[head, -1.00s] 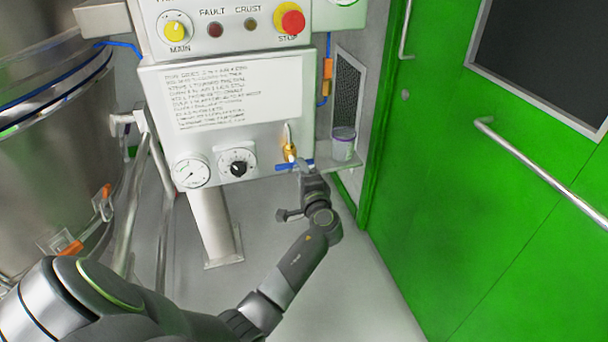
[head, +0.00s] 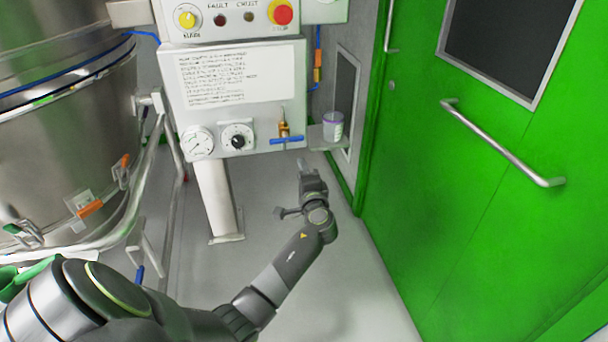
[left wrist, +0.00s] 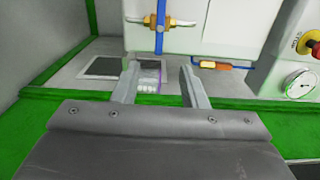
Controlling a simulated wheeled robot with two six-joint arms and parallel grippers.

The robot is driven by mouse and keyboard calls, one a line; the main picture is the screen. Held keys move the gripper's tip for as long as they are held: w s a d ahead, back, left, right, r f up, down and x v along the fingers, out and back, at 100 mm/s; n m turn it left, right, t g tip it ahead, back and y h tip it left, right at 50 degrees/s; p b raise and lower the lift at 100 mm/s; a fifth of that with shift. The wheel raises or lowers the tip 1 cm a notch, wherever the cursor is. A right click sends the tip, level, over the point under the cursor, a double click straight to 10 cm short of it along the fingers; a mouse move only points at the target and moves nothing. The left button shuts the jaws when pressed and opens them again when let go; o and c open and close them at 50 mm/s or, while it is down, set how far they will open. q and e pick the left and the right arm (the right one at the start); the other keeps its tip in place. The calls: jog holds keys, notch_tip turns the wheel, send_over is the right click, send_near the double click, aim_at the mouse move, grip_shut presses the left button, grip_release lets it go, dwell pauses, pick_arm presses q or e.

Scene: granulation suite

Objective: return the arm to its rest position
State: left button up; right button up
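My left arm comes in from the lower left in the head view. Its gripper (head: 310,168) is over open floor, below and apart from the blue-handled valve (head: 287,139) on the control panel. In the left wrist view the two fingers of the left gripper (left wrist: 160,72) stand apart with nothing held between them. The valve's blue bar (left wrist: 159,35) shows beyond the fingertips there. A small cup (left wrist: 148,80) shows behind the gap between the fingers. My right gripper is not in view.
The white control panel (head: 238,85) has a gauge, a black dial and a red stop button (head: 282,12). The cup (head: 333,126) stands on a small shelf at its right. A steel vessel (head: 60,150) is at left, a green door (head: 480,180) at right. Floor between is clear.

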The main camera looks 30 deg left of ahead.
pick_arm(q)
jog(key=shift+a+f, duration=0.1)
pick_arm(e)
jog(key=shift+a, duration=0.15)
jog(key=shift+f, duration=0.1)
